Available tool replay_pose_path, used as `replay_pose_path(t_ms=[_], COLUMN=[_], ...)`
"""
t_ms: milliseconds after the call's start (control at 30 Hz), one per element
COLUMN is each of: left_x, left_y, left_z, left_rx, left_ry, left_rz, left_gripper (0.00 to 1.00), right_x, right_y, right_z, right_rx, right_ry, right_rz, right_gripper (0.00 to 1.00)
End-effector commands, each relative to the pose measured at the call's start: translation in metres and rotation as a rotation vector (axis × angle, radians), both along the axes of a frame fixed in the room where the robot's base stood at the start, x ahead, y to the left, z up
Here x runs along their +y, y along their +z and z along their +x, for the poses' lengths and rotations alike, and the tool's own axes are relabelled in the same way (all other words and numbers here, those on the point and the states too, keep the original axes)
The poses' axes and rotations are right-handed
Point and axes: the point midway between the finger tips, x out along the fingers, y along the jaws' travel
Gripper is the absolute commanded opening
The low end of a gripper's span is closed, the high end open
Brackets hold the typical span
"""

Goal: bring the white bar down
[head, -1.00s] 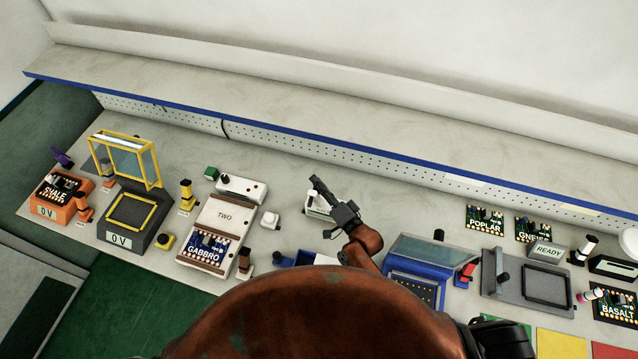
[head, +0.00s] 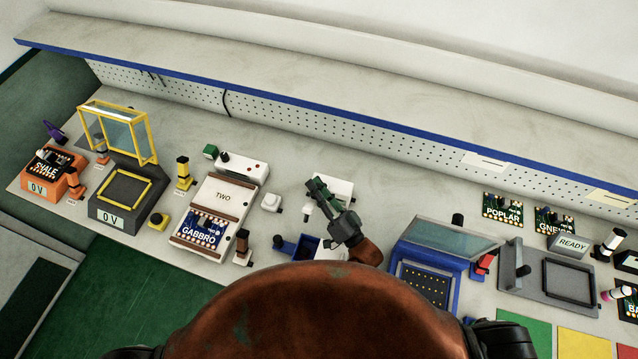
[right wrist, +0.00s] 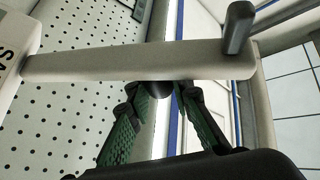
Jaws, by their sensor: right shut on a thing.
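The white bar (right wrist: 140,64) crosses the right wrist view, with a dark upright peg at its right end and a pale block with partly cut-off lettering at its left end. My right gripper (right wrist: 162,95) has its green-padded fingers at the bar's lower edge, around a dark round piece there. It is shut on this part of the bar; the exact contact is partly hidden. In the head view my right gripper (head: 316,187) is beside a white piece of equipment (head: 338,187), whose bar I cannot make out clearly. My left gripper is not in view.
A blue bin (head: 309,246) is just below the right gripper. A blue fixture with a clear lid (head: 445,240) stands to its right. The white TWO station (head: 222,196) is to its left. A perforated back panel (head: 330,130) runs behind the bench.

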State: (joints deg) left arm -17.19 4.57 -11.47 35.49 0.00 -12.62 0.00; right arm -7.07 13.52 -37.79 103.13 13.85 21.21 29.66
Motion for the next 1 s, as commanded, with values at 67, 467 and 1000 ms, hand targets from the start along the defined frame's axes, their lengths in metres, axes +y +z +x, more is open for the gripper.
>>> replay_pose_path(t_ms=[67, 467, 1000], left_x=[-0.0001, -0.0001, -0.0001], left_y=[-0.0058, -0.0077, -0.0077], left_z=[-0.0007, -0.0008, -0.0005], left_rx=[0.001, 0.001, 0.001], left_ry=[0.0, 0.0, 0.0], left_rz=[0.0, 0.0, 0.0], left_gripper=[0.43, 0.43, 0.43], right_x=[0.0005, 0.0016, 0.0017], right_y=[-0.0048, -0.0043, -0.0038], right_z=[-0.0021, -0.0045, -0.0044], right_rx=[-0.015, -0.037, -0.037], right_ry=[0.0, 0.0, 0.0], right_rz=[-0.008, -0.019, -0.017], right_gripper=[0.0, 0.0, 0.38])
